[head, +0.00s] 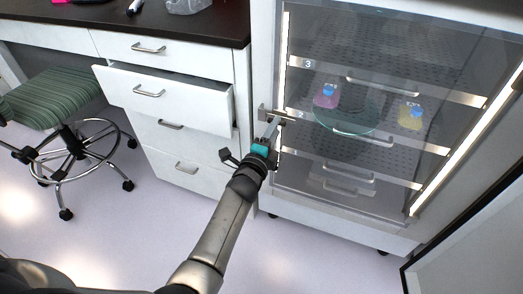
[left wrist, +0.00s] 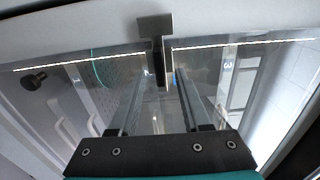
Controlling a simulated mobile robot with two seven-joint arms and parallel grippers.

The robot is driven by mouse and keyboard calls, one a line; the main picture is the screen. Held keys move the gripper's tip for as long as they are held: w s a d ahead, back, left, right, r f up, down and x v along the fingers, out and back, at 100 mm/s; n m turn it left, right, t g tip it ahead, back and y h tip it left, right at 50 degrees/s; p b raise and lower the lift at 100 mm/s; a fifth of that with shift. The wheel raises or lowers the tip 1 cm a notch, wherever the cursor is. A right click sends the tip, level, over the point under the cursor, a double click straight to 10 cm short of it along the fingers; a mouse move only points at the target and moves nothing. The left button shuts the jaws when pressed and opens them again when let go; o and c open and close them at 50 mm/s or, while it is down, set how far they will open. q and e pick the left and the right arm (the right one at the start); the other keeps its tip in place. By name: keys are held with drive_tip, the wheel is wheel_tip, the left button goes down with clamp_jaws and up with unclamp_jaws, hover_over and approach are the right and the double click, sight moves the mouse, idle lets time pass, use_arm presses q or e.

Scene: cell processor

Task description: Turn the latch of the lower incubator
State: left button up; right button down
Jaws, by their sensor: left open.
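The incubator (head: 335,201) has a glass inner door (head: 385,85) with lit edges. Its metal latch (head: 264,113) sits at the left edge of the glass door, level with the middle shelves. My left gripper (head: 271,128) is at the latch, coming from below. In the left wrist view, its two fingers are open (left wrist: 161,72), with the dark latch (left wrist: 154,27) at the top and its stem reaching down between the fingertips. I cannot tell whether the fingers touch it. My right gripper is not in view.
A drawer (head: 165,98) stands open to the left, close to my left gripper. A green stool (head: 55,98) stands far left. An opened outer door (head: 470,245) is at lower right.

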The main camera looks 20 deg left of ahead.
use_arm(q)
drive_tip(key=s+p, duration=0.4)
drive_tip(key=s, duration=1)
drive_tip(key=shift+a, duration=0.25)
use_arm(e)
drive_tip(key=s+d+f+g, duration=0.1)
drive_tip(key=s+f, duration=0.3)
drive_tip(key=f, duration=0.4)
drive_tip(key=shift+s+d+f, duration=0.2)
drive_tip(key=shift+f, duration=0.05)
use_arm(q)
drive_tip(key=shift+s, duration=0.1)
